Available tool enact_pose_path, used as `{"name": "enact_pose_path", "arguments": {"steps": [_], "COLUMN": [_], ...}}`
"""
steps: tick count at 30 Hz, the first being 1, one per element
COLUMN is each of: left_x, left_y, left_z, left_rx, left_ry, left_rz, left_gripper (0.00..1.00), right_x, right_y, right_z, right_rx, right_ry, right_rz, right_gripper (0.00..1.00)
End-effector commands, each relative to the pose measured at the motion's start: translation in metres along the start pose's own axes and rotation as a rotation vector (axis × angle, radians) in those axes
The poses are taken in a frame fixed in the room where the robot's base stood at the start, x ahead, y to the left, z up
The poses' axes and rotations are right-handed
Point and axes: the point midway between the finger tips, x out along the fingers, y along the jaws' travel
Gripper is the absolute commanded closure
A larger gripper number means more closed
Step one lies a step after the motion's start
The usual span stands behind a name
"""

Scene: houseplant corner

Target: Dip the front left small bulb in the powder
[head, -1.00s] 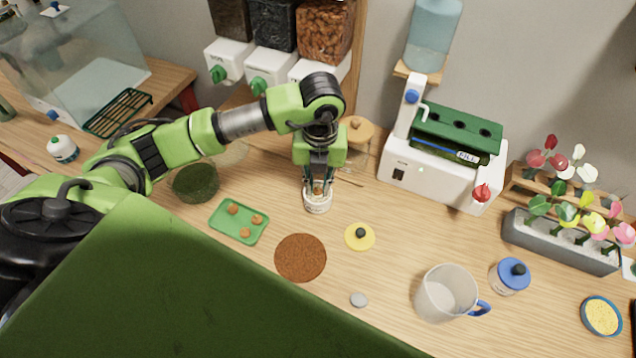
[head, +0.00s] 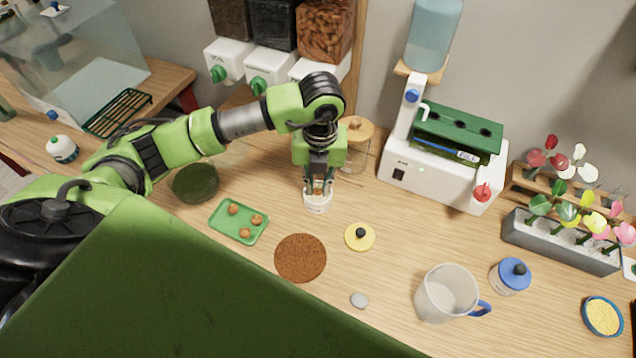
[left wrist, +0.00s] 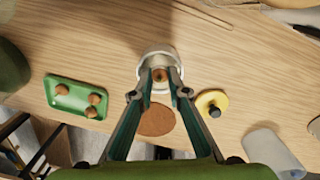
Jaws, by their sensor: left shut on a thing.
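My left gripper (head: 318,190) points down over a small white jar (head: 317,206) on the table. In the left wrist view its fingertips (left wrist: 161,80) are shut on a small brown bulb (left wrist: 160,75), at the mouth of the white jar (left wrist: 147,62). The bulb is over or inside the opening; the powder and how deep the bulb sits are hidden. A green tray (head: 225,231) left of the jar holds three other small brown bulbs (head: 245,232). My right gripper is not in view.
A yellow lid with a dark knob (head: 368,243) lies right of the jar. A round brown disc (head: 300,258) lies in front of it. A clear mug (head: 437,297) and a blue-lidded jar (head: 507,283) stand further right. A white machine (head: 440,178) is behind.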

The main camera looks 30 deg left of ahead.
Motion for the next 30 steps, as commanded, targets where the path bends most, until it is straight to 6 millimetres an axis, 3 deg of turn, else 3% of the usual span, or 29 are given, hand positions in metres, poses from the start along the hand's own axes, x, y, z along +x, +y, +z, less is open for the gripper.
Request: {"name": "enact_pose_path", "arguments": {"steps": [30], "left_x": [-0.07], "left_y": [0.002], "left_z": [0.001], "left_rx": [0.0], "left_ry": [0.001], "left_rz": [0.001], "left_gripper": [1.0], "right_x": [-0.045], "right_y": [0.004], "right_z": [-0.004], "right_rx": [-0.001], "right_ry": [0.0], "right_rz": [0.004], "right_gripper": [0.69]}}
